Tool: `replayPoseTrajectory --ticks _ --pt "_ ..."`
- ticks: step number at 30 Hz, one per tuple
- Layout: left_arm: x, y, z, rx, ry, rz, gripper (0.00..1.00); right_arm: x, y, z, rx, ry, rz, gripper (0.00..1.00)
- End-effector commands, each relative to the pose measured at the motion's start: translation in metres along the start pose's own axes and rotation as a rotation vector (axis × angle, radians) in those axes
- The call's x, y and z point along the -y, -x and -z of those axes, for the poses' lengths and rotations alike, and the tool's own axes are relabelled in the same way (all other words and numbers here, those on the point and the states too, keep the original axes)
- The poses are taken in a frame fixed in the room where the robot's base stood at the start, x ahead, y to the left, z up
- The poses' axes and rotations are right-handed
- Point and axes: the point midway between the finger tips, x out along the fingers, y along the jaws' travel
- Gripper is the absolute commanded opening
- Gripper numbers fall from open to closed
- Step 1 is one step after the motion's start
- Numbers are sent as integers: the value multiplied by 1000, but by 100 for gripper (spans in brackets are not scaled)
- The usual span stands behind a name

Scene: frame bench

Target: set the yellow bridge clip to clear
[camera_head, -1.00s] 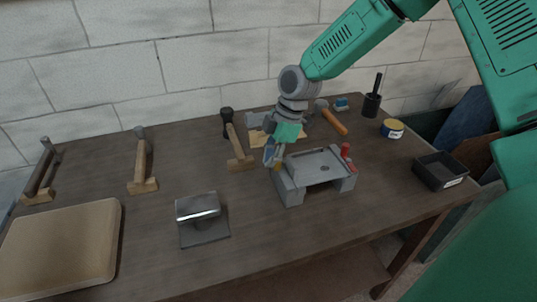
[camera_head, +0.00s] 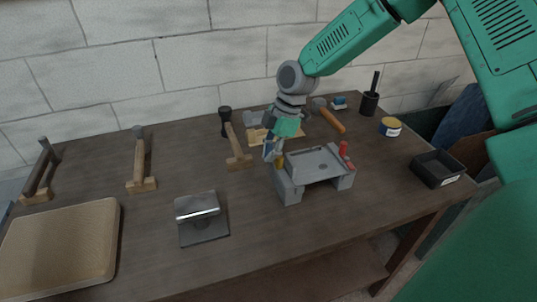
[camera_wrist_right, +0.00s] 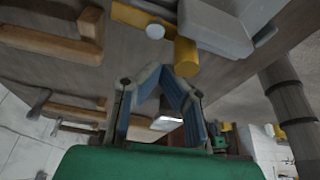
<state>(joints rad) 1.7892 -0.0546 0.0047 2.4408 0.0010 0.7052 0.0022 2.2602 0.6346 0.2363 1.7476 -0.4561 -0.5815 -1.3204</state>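The yellow bridge clip (camera_head: 280,161) is at the left end of the grey bridge-shaped frame (camera_head: 318,168) on the bench. In the right wrist view the clip shows as a yellow bar and a stubby yellow cylinder (camera_wrist_right: 186,56) beside the grey block. My right gripper (camera_head: 268,155) is beside the clip, just left of it. In the right wrist view its blue-padded fingers (camera_wrist_right: 162,68) meet at the tips, with nothing seen between them, close below the clip. I cannot tell whether they touch it. My left gripper is not in view.
A red clip (camera_head: 344,150) stands at the frame's right end. Hammers (camera_head: 235,150) and a wooden piece lie behind and left. A metal bracket (camera_head: 203,220) and tan board (camera_head: 60,250) are in front left. A black tray (camera_head: 438,168) is at right.

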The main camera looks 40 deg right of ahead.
Motion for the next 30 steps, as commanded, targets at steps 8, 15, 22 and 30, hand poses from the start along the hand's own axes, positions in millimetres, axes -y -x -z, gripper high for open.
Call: replayPoseTrajectory --ticks 8,15,22,30 --pt "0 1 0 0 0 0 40 3 -7 18 2 2 1 0" --pt "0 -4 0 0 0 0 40 2 25 35 0 -4 -9 0" --pt "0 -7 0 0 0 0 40 -2 68 33 -1 -5 -5 0" --pt "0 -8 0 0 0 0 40 -3 87 33 0 -6 -1 0"
